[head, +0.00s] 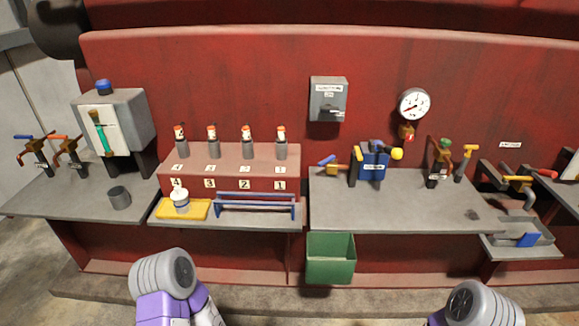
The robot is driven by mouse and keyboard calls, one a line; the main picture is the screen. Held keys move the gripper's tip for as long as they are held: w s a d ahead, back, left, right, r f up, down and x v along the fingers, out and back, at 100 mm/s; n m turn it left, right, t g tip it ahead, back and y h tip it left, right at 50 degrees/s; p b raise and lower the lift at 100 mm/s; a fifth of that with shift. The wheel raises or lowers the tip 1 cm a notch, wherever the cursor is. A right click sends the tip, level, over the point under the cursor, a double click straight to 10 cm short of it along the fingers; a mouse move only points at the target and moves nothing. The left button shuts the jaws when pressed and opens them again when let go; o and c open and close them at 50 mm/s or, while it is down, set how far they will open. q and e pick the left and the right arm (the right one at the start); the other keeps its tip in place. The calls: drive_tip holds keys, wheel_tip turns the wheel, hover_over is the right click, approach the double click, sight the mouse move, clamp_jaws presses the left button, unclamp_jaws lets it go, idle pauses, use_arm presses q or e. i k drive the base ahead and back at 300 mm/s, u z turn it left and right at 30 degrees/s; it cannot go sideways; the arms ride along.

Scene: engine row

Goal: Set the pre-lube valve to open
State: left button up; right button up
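Several valves with coloured handles show in the head view, and their labels are too small to read, so I cannot tell which is the pre-lube valve. A blue box-shaped unit (373,168) with a yellow knob stands on the middle right shelf, and a blue-handled valve (328,161) is at its left. A brown valve with a green top (441,158) stands further right, beside a yellow-topped lever (463,163). Two orange-and-blue-handled valves (37,150) (70,152) stand at the far left. Yellow- and red-handled valves (519,183) (541,173) are at the far right. Neither gripper shows.
A round gauge (413,104) and a grey switch box (328,98) are on the red wall. A green bin (330,258) hangs below the shelf. A white bottle (181,201) stands on a yellow tray (196,212). The right shelf's front (390,216) is mostly clear.

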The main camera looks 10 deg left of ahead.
sight(331, 158)
drive_tip(key=z, duration=0.35)
drive_tip(key=k, duration=0.2)
drive_tip(key=u, duration=0.95)
drive_tip(key=i, duration=0.8)
drive_tip(key=z, duration=0.7)
